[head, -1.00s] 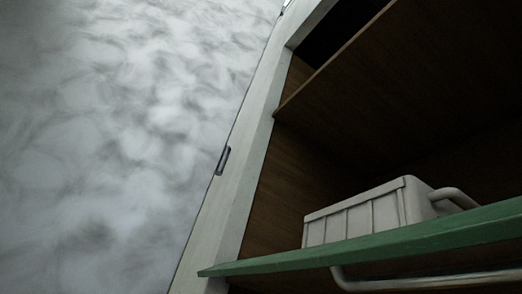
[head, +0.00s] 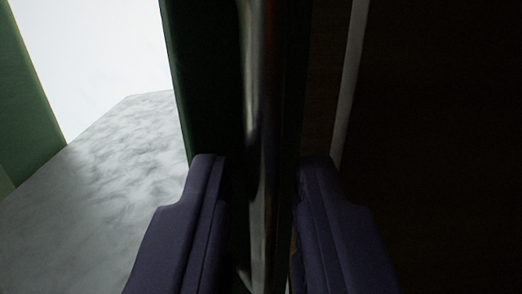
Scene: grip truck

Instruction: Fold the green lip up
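My gripper (head: 262,165) shows two dark purple fingers at the bottom of the head view. They stand apart, one on each side of an upright-looking metal bar (head: 262,110). A narrow dark gap shows between the bar and each finger, so the gripper looks open around it. A dark green panel (head: 205,75) runs beside the bar on its left and seems to be the green lip, seen very close. Its lower part is hidden behind the left finger. Where the bar joins the lip is too dark to tell.
Another green upright part (head: 30,105) stands at the far left. A mottled grey surface (head: 105,170) and bright open space lie between it and the panel. A dark brown interior (head: 440,150) with a pale strip (head: 350,85) fills the right side.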

